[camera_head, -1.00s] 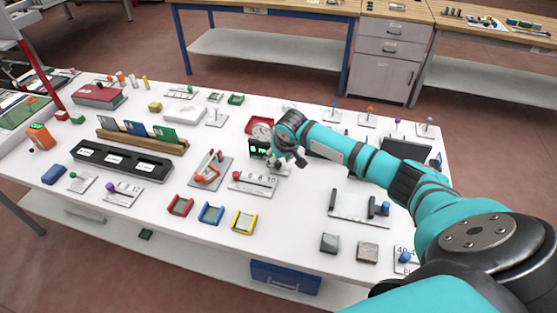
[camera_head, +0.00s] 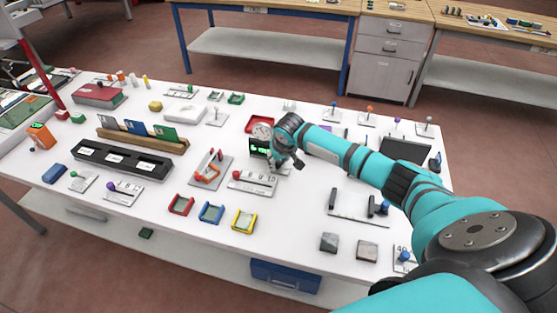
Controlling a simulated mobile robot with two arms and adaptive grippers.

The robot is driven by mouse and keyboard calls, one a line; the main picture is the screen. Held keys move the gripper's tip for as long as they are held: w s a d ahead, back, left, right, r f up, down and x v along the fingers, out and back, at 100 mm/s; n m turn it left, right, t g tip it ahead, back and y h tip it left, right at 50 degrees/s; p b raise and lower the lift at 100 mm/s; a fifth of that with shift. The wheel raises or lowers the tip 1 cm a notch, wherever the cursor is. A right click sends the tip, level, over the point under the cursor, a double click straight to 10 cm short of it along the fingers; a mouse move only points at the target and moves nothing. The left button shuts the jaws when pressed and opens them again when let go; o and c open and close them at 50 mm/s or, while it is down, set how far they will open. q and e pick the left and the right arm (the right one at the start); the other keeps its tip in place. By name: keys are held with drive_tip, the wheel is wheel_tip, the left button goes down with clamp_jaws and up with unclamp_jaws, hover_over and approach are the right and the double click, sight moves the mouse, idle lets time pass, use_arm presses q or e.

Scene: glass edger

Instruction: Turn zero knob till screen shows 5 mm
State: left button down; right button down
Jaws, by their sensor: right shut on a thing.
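A small black box with a screen (camera_head: 260,147) stands near the middle of the white table. Green characters glow on its screen, but they are too small to read surely. My right gripper (camera_head: 287,163) is at the right front of this box, pointing down and shut. The zero knob is hidden behind its fingers, which close on it. My left gripper is not in view.
A red tray with a round dial (camera_head: 262,131) is just behind the screen. A plate with a red knob and scale (camera_head: 252,181) lies close in front.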

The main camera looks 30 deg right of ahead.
drive_tip(key=shift+r+m+p, duration=0.1)
drive_tip(key=shift+m+p, duration=0.45)
drive_tip(key=shift+m, duration=0.05)
drive_tip(key=shift+h, duration=0.3)
drive_tip(key=c, duration=1.1)
unclamp_jaws()
drive_tip(key=v, duration=1.1)
drive_tip(key=shift+s+r, duration=0.25)
drive_tip(key=shift+r, duration=0.1)
drive_tip(key=shift+a+f, duration=0.1)
